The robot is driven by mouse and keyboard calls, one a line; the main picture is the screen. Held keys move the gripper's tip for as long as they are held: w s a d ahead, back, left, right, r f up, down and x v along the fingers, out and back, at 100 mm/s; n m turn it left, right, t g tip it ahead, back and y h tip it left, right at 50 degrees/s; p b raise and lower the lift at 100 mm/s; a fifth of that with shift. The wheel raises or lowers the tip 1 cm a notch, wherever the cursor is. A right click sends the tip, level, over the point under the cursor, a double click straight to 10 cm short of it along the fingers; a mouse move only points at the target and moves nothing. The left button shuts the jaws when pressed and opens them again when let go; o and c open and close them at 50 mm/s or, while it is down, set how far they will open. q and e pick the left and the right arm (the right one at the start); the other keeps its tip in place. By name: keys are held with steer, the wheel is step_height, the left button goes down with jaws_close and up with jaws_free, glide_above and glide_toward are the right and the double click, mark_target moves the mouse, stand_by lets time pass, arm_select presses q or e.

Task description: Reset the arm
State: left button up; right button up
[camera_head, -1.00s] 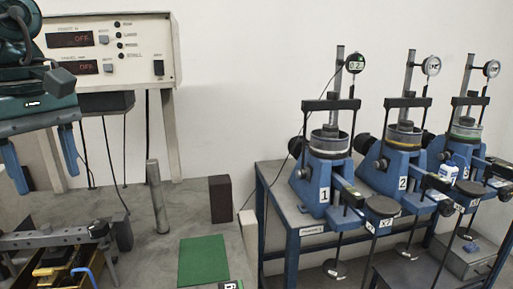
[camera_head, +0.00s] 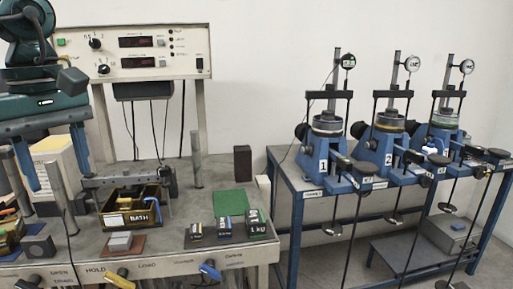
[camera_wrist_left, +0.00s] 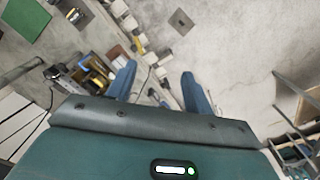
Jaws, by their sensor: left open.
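My left gripper (camera_head: 60,182) hangs at the left of the head view, its two blue fingers apart and pointing down, with nothing between them. In the left wrist view the fingers (camera_wrist_left: 157,72) are spread above the bench and floor. Three blue lever frames stand on a blue table at the right, well away from the gripper: frame 1 (camera_head: 318,165), frame 2 (camera_head: 378,155) and a third (camera_head: 440,135) partly hidden behind other parts. Each has a dial gauge on top and a hanging rod. My right gripper is not in view.
A grey bench (camera_head: 170,225) holds a yellow-and-black box marked BATH (camera_head: 140,217), a green mat (camera_head: 230,200), several dark labelled blocks (camera_head: 225,232) and upright posts. A control panel (camera_head: 130,52) stands behind. Coloured handles line the front edge.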

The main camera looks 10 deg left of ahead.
arm_select(q)
steer(key=w+f+n+t+h+p, duration=0.3)
steer(key=f+n+t+h, duration=0.85)
steer(key=f+n, duration=1.8)
steer(key=s+d+f+n+t+y, duration=0.2)
steer(key=d+f+n+y, duration=0.15)
steer(key=n, duration=0.45)
steer(key=s+d+f+n+t+y, duration=0.1)
steer(key=s+d+f+n+y, duration=0.15)
steer(key=f+n, duration=0.4)
steer(key=s+d+f+n+g+y, duration=0.1)
steer(key=s+d+f+n+g, duration=0.1)
steer(key=d+n, duration=0.4)
steer(key=s+d+f+n+g+y+p, duration=0.1)
steer(key=s+d+f+n+g, duration=0.1)
steer(key=s+d+n, duration=0.3)
steer(key=shift+d+f+n, duration=0.6)
steer(key=shift+f+n, duration=0.2)
steer(key=shift+f, duration=0.05)
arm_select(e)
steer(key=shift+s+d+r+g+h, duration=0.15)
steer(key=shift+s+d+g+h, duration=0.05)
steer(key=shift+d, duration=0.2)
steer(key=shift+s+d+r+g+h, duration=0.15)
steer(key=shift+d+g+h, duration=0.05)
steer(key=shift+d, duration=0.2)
